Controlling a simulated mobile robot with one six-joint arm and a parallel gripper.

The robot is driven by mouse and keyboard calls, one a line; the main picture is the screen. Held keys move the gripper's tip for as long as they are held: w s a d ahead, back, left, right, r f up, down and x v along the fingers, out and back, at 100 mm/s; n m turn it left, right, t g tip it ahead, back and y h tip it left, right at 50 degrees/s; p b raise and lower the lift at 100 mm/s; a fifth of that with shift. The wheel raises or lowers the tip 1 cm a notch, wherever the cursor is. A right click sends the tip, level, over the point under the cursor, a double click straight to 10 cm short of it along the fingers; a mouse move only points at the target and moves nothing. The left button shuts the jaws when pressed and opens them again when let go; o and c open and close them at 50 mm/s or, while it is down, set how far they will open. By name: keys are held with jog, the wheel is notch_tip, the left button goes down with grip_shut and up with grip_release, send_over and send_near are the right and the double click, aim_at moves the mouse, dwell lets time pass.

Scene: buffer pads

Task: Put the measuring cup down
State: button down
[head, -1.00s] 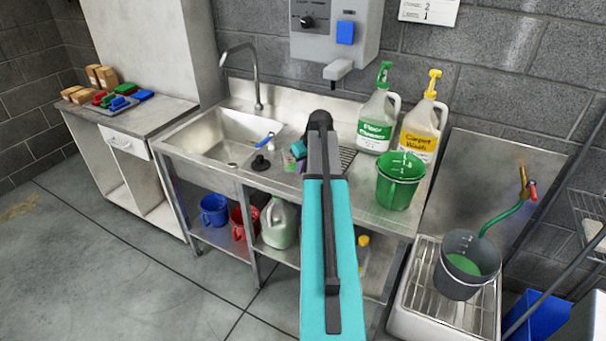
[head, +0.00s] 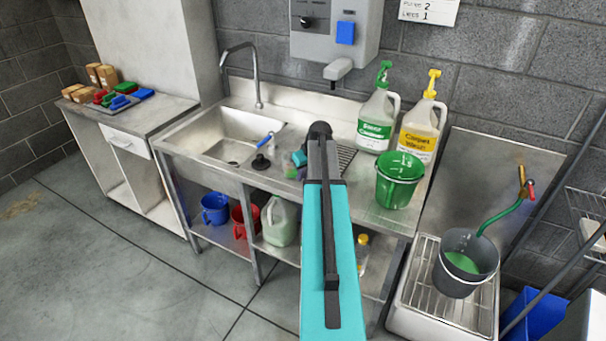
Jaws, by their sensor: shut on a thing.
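My teal arm (head: 325,250) reaches forward from the bottom middle toward the steel sink counter (head: 350,202). Its dark far joint (head: 320,130) is over the counter, between the basin and the ribbed drain area. My gripper is hidden beyond the arm, so its fingers and anything in them cannot be seen. I cannot pick out a measuring cup for certain. A green bucket (head: 398,185) with white scale marks stands upright on the counter to the right of my arm.
Green-capped (head: 377,120) and yellow-capped (head: 421,130) jugs stand behind the bucket. Sponges (head: 299,160), a black plunger-like piece (head: 261,162) and a blue-handled brush (head: 266,140) lie left of my arm. A grey bucket (head: 464,268) stands on the right-hand grate. Bare counter shows before the green bucket.

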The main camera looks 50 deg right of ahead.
jog(key=shift+f, duration=0.15)
jog(key=c, duration=1.8)
grip_release()
jog(key=shift+c, duration=0.2)
jog(key=shift+r, duration=0.2)
jog(key=b+v, duration=0.2)
jog(key=v, duration=1)
jog(key=shift+b, duration=0.3)
jog(key=shift+f, duration=0.1)
